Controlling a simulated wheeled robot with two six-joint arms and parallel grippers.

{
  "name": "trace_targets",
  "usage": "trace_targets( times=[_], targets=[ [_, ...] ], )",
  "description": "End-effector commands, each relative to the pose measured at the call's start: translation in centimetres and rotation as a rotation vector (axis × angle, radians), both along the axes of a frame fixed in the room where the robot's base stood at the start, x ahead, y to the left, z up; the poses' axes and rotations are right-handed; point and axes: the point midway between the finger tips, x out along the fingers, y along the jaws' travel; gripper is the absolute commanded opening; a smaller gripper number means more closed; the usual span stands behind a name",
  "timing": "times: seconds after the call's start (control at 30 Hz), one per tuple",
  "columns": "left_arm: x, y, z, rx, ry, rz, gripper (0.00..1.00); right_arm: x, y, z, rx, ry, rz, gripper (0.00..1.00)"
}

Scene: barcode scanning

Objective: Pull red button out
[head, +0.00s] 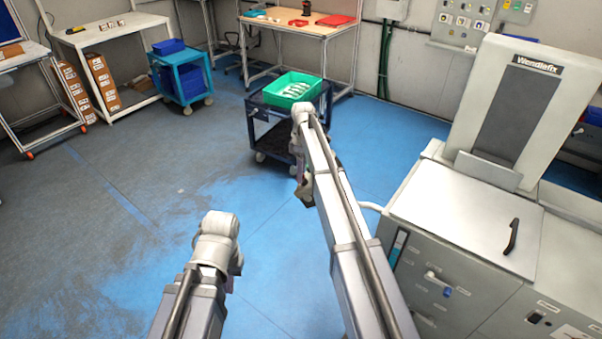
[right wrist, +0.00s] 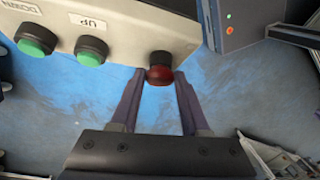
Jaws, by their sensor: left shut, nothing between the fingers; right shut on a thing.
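The red button (right wrist: 160,70) is a round dark-red knob on the underside edge of a pale control box (right wrist: 135,18) in the right wrist view. My right gripper (right wrist: 159,82) has its two purple-grey fingers on either side of the knob, shut on it. In the head view my right arm reaches forward, and its gripper (head: 301,186) is mostly hidden behind the arm. My left gripper (head: 231,285) is low in the head view, mostly hidden by its own wrist, shut and empty. The red button cannot be made out in the head view.
Two green buttons, marked DOWN (right wrist: 36,40) and UP (right wrist: 91,50), sit beside the red one. A grey machine (head: 465,215) stands at the right. A dark cart (head: 262,108) with a green bin (head: 290,76) is ahead. Blue floor (head: 130,200) is open at the left.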

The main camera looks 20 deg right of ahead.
Motion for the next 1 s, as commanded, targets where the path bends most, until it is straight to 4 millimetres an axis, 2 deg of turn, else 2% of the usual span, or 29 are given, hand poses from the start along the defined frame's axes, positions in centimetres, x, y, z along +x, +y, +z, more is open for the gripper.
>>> trace_targets(
  times=[0.67,0.87,1.0],
  targets=[
    [0.0,0.0,0.0,0.000,0.000,0.000,0.00,0.0,0.0,0.0,0.000,0.000,0.000,0.00],
    [0.0,0.0,1.1,0.000,0.000,0.000,0.00,0.5,0.6,1.1,0.000,0.000,0.001,0.00],
    [0.0,0.0,1.0,0.000,0.000,0.000,0.00,0.5,0.7,1.0,0.001,0.000,0.001,0.00]
  ],
)
